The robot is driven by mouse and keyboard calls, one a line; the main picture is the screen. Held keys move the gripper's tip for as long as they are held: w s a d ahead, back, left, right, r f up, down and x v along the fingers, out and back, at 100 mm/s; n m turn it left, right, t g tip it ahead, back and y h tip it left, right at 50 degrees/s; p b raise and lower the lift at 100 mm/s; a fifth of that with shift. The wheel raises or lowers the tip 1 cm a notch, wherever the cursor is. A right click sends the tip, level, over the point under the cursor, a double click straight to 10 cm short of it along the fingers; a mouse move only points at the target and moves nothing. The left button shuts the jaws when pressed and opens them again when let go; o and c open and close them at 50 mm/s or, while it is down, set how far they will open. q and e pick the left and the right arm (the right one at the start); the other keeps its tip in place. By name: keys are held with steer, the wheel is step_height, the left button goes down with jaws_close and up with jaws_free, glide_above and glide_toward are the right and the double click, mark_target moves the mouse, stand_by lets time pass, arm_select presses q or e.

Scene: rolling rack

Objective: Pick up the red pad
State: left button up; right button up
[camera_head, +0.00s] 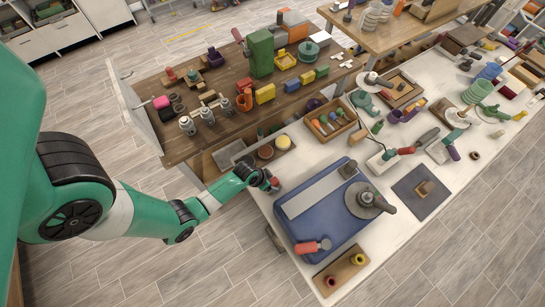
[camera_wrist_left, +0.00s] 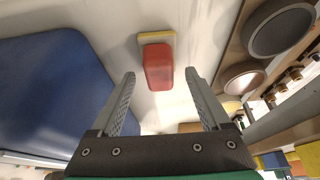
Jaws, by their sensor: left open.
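The red pad (camera_wrist_left: 158,66) is a small red block with a yellow strip along its far edge. In the left wrist view it sits on the white table top (camera_wrist_left: 180,20), top centre. My left gripper (camera_wrist_left: 160,76) is open, with one finger to each side of the pad's near end in the picture. Nothing is held, and I cannot tell the height of the fingers above the table. In the head view my left gripper (camera_head: 270,183) hangs at the white table's left edge and largely hides the pad. My right gripper is not in view.
A blue mat (camera_wrist_left: 50,85) lies left of the pad. To its right is a wooden tray (camera_wrist_left: 232,60) with round pieces. In the head view, the blue mat (camera_head: 320,235) carries a grey plate and a round grey tool (camera_head: 368,198). A wooden shelf (camera_head: 165,135) stands behind.

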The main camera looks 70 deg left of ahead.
arm_select(q)
steer(key=shift+x, duration=1.15)
jaws_close()
